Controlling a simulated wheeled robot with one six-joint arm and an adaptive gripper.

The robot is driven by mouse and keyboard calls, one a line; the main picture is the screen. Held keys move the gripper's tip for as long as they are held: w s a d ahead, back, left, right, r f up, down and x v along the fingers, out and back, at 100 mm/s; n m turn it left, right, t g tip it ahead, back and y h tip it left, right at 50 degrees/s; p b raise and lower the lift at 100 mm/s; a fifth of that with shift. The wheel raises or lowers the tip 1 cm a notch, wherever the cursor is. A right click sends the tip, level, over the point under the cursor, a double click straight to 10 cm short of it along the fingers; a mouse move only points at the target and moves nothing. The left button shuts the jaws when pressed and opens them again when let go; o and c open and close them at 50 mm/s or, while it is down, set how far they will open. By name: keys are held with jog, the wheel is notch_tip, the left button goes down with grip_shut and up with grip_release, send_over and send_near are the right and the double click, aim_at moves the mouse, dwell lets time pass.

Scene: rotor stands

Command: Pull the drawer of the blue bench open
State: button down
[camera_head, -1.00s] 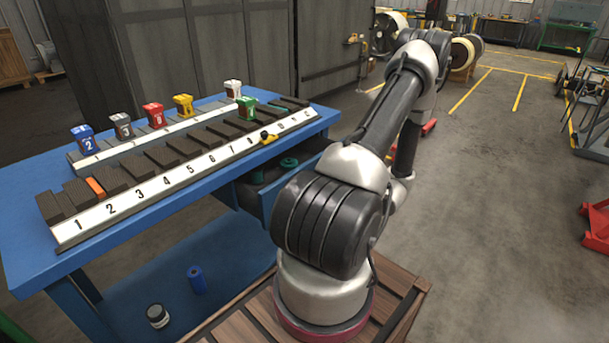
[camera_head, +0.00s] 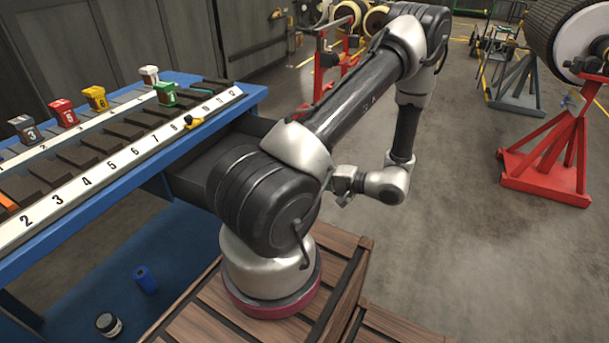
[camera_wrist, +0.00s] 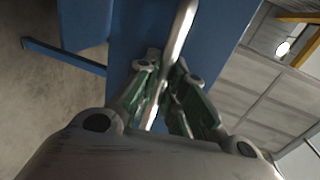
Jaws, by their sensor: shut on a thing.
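The blue bench (camera_head: 218,112) stands at the left in the head view. Its drawer (camera_head: 190,172) shows as a dark grey box out from under the top; my arm hides its front there. In the wrist view, the blue drawer front (camera_wrist: 128,32) fills the upper middle. A shiny metal bar handle (camera_wrist: 181,28) crosses it and runs down between my fingers. My gripper (camera_wrist: 166,92) is shut on the handle, with green pads on either side of it. In the head view, my gripper (camera_head: 343,184) points left, and its fingertips are partly hidden behind my arm.
Numbered racks (camera_head: 120,168) with small coloured blocks lie on the bench top. A blue cylinder (camera_head: 146,279) and a dark jar (camera_head: 109,324) sit on the lower shelf. A red stand (camera_head: 550,160) holds a large rotor at the right. Floor right of my arm is clear.

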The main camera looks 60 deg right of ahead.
jog(key=shift+s, duration=0.35)
jog(key=c, duration=1.5)
grip_release()
jog(key=v, duration=1.2)
jog(key=shift+d, duration=0.15)
